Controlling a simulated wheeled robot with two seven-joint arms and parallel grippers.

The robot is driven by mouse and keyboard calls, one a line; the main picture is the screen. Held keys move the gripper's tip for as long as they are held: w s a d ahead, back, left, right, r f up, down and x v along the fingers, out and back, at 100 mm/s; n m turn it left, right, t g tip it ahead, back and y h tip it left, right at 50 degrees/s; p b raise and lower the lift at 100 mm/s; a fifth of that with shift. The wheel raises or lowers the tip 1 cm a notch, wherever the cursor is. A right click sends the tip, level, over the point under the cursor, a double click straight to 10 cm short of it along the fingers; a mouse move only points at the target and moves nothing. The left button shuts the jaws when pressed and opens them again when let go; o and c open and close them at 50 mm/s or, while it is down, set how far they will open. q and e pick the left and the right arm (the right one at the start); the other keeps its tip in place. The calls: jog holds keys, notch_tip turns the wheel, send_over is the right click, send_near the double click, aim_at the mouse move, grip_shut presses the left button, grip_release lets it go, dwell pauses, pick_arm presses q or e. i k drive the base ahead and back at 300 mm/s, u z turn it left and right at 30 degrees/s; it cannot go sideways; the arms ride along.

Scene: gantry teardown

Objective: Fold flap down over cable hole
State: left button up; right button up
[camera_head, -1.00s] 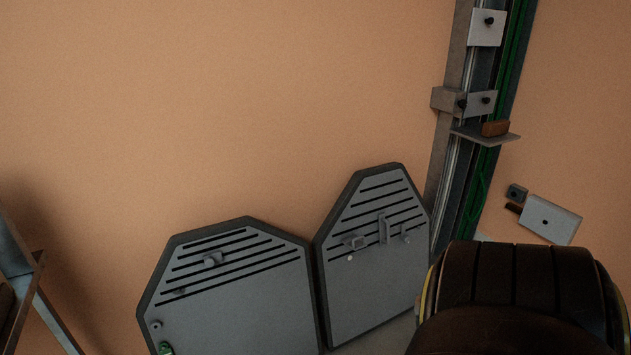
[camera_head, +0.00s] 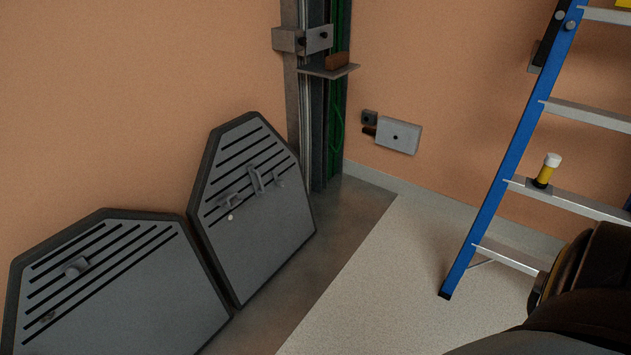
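A pale plate (camera_head: 398,136) with a small dark dot in its middle is on the orange wall, right of the vertical rail. A small dark grey block (camera_head: 370,117) and a little brown piece (camera_head: 369,131) are at its left edge. I cannot tell which of these, if any, is the flap or the cable hole. Neither of my grippers is in view. A dark rounded part at the bottom right seems to be mine and hides that corner.
Two grey slotted panels (camera_head: 255,255) (camera_head: 110,310) lean against the wall at left. A vertical rail (camera_head: 305,140) carries a small shelf (camera_head: 328,72) with a brown block. A blue ladder (camera_head: 487,215) stands at right, with a yellow white-capped item (camera_head: 546,171) on a step. The pale floor (camera_head: 400,270) between is clear.

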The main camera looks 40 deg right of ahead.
aim_at(231, 204)
jog(key=z, duration=1.9)
jog(key=i, duration=2.75)
jog(key=u, duration=4.55)
jog(key=k, duration=0.35)
jog(key=z, duration=0.5)
